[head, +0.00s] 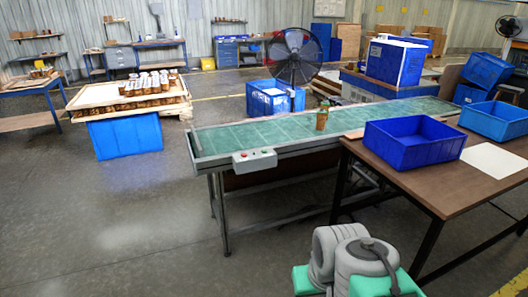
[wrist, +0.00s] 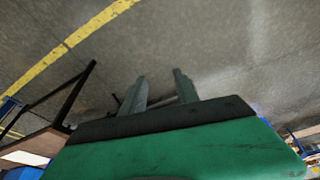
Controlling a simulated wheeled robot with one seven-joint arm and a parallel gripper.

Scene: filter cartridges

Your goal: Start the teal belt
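The teal belt (head: 290,130) runs from the middle of the head view to the right, on a grey metal frame with legs. A control box (head: 255,159) with a red and a green button is fixed to the near side of its left end. A brown and green cartridge (head: 321,119) stands upright on the belt. My gripper (wrist: 158,82) shows in the wrist view with its two fingers apart and nothing between them. It points over bare floor. In the head view only part of my arm shows, at the bottom, well away from the control box; the fingers are not visible there.
A brown table (head: 458,189) stands at the right with a blue crate (head: 410,158) and a white sheet (head: 495,160) on it. A pallet stack on a blue base (head: 125,137) stands at the left. A fan (head: 294,57) is behind the belt. The floor at front left is clear.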

